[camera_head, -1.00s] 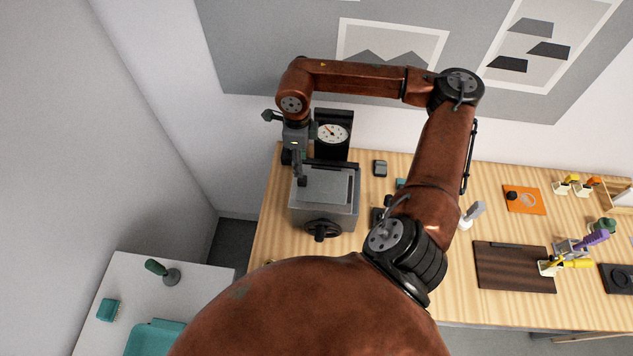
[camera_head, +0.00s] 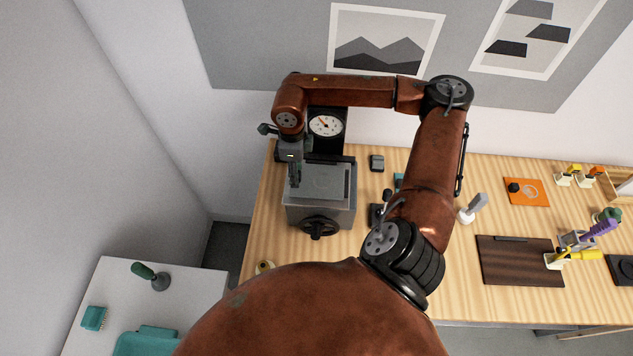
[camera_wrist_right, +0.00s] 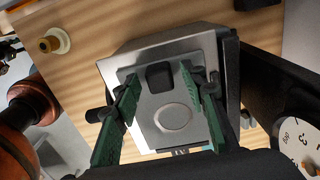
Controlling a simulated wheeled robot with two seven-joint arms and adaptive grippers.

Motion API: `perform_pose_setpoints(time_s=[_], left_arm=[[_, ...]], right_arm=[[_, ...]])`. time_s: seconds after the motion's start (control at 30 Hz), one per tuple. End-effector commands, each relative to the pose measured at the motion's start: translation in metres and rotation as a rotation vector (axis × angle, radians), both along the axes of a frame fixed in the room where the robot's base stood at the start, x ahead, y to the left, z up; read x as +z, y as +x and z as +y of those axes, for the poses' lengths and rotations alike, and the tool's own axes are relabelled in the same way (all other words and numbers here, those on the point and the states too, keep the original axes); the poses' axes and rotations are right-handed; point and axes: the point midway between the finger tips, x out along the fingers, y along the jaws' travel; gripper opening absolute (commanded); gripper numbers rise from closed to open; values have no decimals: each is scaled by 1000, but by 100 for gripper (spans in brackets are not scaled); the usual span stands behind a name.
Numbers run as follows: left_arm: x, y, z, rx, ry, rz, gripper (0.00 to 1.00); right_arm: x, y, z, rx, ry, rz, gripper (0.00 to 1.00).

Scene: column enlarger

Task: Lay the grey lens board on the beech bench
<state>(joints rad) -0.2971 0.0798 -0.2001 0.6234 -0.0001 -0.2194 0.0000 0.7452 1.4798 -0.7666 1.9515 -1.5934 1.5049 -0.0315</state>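The grey lens board (camera_wrist_right: 172,117) is a flat plate with a black knob (camera_wrist_right: 160,75) and a round ring. It lies on top of the grey metal box (camera_head: 306,213) of the column enlarger, and also shows in the head view (camera_head: 328,181). My right gripper (camera_wrist_right: 161,73) is open, with its green fingers on either side of the black knob. I cannot tell whether they touch it. It also shows over the left part of the box in the head view (camera_head: 294,182). The beech bench (camera_head: 405,305) is pale striped wood. My left gripper is out of view.
A dial (camera_head: 325,125) stands behind the box. A small dark block (camera_head: 376,163) lies right of it. An orange board (camera_head: 526,191), a dark brown board (camera_head: 505,268) and tools occupy the bench's right.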

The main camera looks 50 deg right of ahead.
Motion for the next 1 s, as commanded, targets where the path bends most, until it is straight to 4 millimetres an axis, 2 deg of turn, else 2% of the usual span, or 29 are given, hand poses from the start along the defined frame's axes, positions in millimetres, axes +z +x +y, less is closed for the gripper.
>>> perform_pose_setpoints(time_s=[0.2, 1.0], left_arm=[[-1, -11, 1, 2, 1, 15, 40], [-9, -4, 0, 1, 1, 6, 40]], right_arm=[[0, 0, 0, 0, 0, 0, 39], [-1, 0, 0, 0, 0, 0, 39]])
